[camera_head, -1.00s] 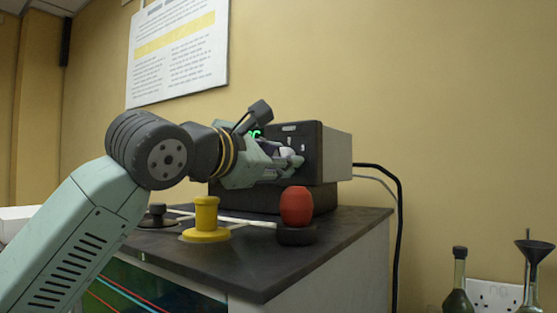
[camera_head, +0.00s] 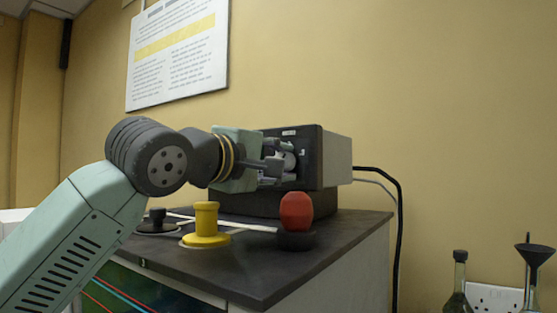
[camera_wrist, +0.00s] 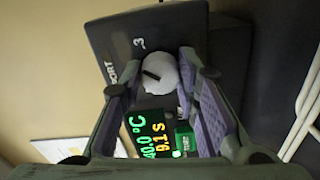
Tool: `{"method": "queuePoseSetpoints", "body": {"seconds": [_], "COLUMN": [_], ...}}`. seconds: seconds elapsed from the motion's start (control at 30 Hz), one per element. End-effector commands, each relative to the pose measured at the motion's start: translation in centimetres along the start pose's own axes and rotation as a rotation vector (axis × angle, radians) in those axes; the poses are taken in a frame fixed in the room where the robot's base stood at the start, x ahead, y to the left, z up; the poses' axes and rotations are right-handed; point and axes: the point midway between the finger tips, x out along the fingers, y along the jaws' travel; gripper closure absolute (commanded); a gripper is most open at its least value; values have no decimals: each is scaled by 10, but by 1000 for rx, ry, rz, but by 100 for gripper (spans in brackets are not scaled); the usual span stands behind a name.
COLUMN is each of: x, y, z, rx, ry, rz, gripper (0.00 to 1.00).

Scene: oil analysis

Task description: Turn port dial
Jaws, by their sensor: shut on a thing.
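The port dial is a round white knob (camera_wrist: 160,72) with a black pointer mark, on the dark front face of a box-shaped instrument (camera_head: 338,160). In the wrist view the word PORT and a digit 3 are printed beside it. My gripper (camera_head: 284,162) reaches the instrument's front face. In the wrist view my gripper (camera_wrist: 160,66) has one finger on each side of the dial and is shut on it. In the head view the dial is partly hidden by the fingers.
A lit display (camera_wrist: 155,135) reads 40.0 °C and 9.1 s. On the dark bench top (camera_head: 270,270) stand a yellow knobbed piece (camera_head: 206,222), a red-topped piece (camera_head: 296,211) and a black one (camera_head: 157,221). A black cable (camera_head: 400,215) hangs at right.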

Motion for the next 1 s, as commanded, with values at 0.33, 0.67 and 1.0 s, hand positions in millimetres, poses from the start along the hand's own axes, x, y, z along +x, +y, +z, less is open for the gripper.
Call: {"method": "queuePoseSetpoints", "body": {"seconds": [0.33, 0.67, 1.0], "x": [0, 0, 0], "y": [-1, -2, -2], "z": [1, 1, 1], "rx": [247, 355, 371], "ry": [-2, -3, -3], "rz": [-3, -3, -4], "gripper": [99, 99, 99]}}
